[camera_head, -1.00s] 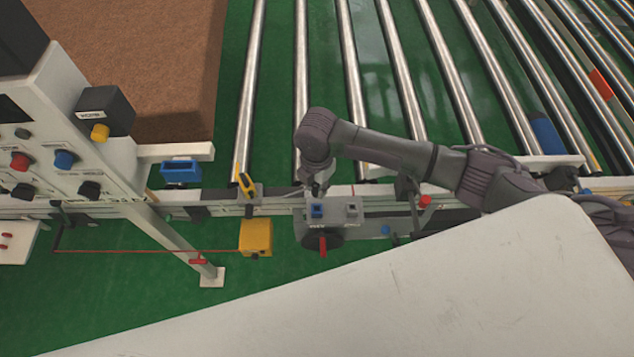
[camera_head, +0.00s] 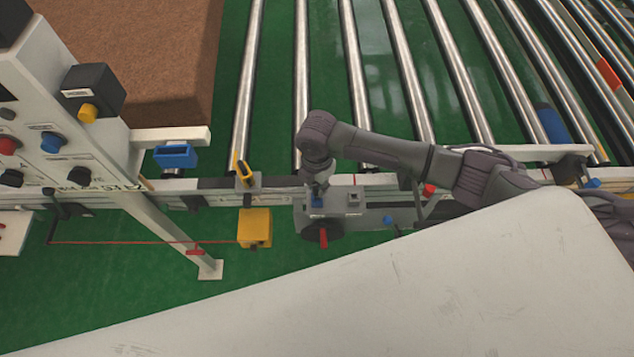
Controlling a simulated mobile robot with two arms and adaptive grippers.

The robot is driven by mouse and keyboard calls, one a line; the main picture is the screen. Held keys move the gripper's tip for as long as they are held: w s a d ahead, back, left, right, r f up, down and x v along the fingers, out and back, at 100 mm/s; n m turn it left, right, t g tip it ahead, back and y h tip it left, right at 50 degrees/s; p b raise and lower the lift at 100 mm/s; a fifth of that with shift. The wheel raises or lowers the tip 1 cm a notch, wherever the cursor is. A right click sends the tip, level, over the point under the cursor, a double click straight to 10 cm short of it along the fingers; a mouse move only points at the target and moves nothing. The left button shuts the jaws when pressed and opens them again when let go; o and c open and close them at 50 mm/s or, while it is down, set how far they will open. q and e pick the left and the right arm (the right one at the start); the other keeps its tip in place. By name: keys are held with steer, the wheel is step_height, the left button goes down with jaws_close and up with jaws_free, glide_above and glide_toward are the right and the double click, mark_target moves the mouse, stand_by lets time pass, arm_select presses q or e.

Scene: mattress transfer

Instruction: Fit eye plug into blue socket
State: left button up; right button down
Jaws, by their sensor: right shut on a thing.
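The blue socket (camera_head: 317,202) sits on the left of a grey block (camera_head: 338,208) on the conveyor's front rail. A grey socket (camera_head: 353,197) is to its right. My right gripper (camera_head: 319,187) points down right above the blue socket and covers part of it. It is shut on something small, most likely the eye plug. The plug is too small and hidden to make out, so I cannot tell whether it is in the socket or just above it. My left gripper is not in view.
A dark round part with a red handle (camera_head: 323,237) is below the block. A yellow box (camera_head: 254,228) and a yellow-black tool (camera_head: 244,172) are to the left. A blue open holder (camera_head: 176,156) and a control panel (camera_head: 58,145) are further left. Rollers (camera_head: 357,80) lie behind.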

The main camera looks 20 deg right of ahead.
mark_target(317, 185)
steer(key=shift+p, duration=0.8)
stand_by(1.4)
steer(key=shift+f+b, duration=1)
steer(key=shift+f, duration=0.7)
steer(key=c, duration=0.9)
jaws_free()
steer(key=shift+o, duration=0.2)
steer(key=shift+r, duration=0.1)
step_height(317, 185, up, 12)
steer(key=shift+f, duration=0.1)
